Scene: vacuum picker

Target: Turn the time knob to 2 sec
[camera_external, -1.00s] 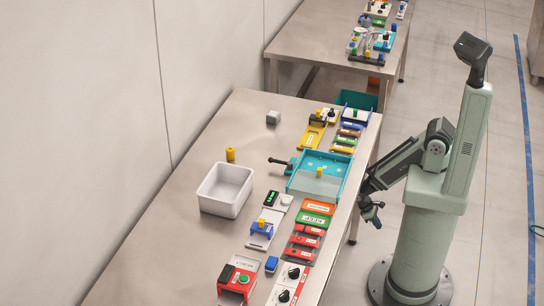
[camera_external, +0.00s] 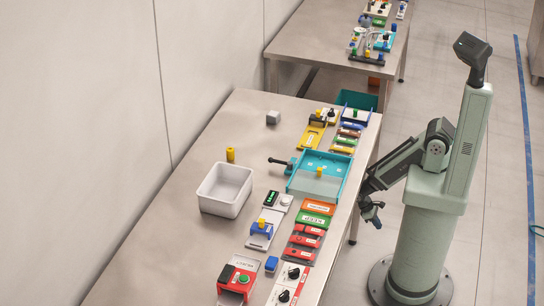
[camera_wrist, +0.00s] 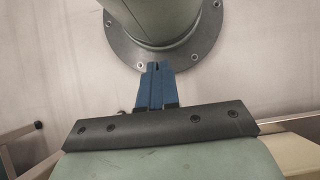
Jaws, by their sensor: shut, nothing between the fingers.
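Two black knobs on white panels stand at the near end of the table in the external view: an upper knob (camera_external: 294,272) and a lower knob (camera_external: 284,296). Their labels are too small to read, so I cannot tell which is the time knob or where it points. My gripper (camera_external: 374,216) hangs beside the table's right edge, below the top and well away from the knobs. In the wrist view its blue fingers (camera_wrist: 156,68) are together and empty, with my own round base flange behind them.
The table's left side is largely clear. A second table (camera_external: 300,35) stands behind.

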